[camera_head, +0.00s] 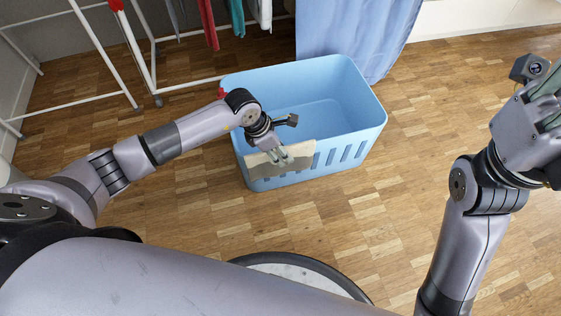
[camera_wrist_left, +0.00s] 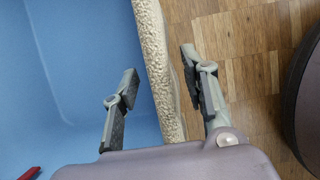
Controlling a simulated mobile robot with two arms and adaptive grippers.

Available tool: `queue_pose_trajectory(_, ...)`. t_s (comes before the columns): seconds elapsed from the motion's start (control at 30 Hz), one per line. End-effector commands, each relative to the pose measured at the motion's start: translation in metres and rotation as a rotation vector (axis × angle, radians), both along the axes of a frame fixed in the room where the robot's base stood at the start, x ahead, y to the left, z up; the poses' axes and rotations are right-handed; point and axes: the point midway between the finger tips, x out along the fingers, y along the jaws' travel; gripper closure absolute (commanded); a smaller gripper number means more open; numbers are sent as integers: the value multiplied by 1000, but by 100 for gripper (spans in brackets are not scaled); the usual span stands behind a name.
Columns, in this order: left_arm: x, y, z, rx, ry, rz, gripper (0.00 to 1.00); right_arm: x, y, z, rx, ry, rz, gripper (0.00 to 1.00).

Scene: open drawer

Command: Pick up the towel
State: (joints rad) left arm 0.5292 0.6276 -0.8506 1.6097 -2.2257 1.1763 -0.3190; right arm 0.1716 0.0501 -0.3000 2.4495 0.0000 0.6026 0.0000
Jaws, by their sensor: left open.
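The beige, rough-textured towel (camera_head: 301,158) hangs over the near rim of a light blue basket (camera_head: 360,118). My left gripper (camera_head: 280,154) is at the towel, pointing down at the rim. In the left wrist view, the open fingers of the left gripper (camera_wrist_left: 158,62) stand on either side of the towel (camera_wrist_left: 158,85), one on the basket's inner side and one on the floor side. Gaps show between the towel and both fingers. My right gripper (camera_head: 546,98) is at the right edge of the head view, away from the towel, partly cut off.
A white drying rack (camera_head: 104,52) with hanging clothes stands at the back left. A blue cloth (camera_head: 352,35) hangs behind the basket. A small red object (camera_wrist_left: 31,173) shows at the lower left of the left wrist view. The wooden floor (camera_head: 420,190) right of the basket is clear.

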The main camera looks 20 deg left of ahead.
Motion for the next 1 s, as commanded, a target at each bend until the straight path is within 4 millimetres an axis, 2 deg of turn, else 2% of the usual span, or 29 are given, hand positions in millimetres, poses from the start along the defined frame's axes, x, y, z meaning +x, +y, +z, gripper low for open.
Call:
queue_pose_trajectory(0.2, 0, 0, 1, -1, -1, 0, 59, 0, 0, 1, 0, 0, 0, 70)
queue_pose_trajectory(0.8, 0, 0, 1, -1, -1, 0, 99, 0, 0, 1, 0, 0, 0, 70)
queue_pose_trajectory(1.0, 0, 0, 1, -1, -1, 0, 100, 0, 0, 0, 0, 0, 1, 70)
